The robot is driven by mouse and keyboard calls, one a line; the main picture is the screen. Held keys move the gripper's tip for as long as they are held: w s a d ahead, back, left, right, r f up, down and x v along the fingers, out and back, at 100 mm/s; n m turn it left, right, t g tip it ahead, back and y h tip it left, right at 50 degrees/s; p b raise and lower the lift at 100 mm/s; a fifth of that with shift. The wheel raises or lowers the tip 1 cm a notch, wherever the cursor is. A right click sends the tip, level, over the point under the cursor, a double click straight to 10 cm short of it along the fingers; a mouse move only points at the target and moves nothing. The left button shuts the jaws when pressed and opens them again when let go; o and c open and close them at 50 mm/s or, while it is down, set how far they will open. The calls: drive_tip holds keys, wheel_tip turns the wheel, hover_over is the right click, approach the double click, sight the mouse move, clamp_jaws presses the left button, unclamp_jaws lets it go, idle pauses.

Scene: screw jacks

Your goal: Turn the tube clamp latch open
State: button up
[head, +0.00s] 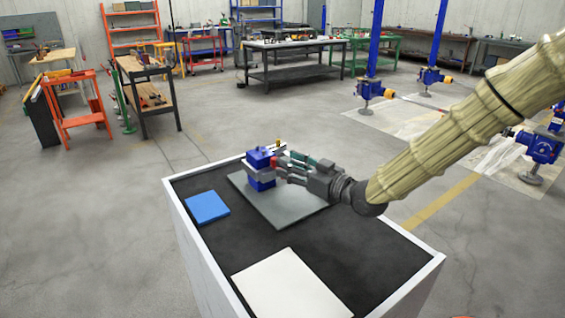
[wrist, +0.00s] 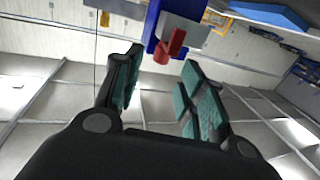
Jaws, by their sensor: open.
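The tube clamp is a blue block (head: 260,180) with a grey band across its middle, standing on a grey plate on the cabinet top. It also shows at the top of the wrist view as a blue and grey body (wrist: 152,28). A red latch (wrist: 172,46) sticks out from it toward my gripper (wrist: 163,65). My gripper is open, with green-padded fingers on either side of the latch's end in the picture. I cannot tell whether either finger touches it. In the head view, my gripper (head: 287,166) is at the clamp's right side, and its fingers partly hide the latch.
The cabinet top (head: 330,238) is black with a white rim. The grey plate (head: 285,213), a blue pad (head: 206,208) and a white sheet (head: 290,286) lie on it. A small brass-coloured part (head: 278,143) shows behind the clamp. Workbenches stand farther back.

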drive_tip(key=v, duration=0.8)
drive_tip(key=shift+s+d, duration=0.1)
drive_tip(key=shift+d, duration=0.05)
drive_tip(key=shift+c, duration=0.4)
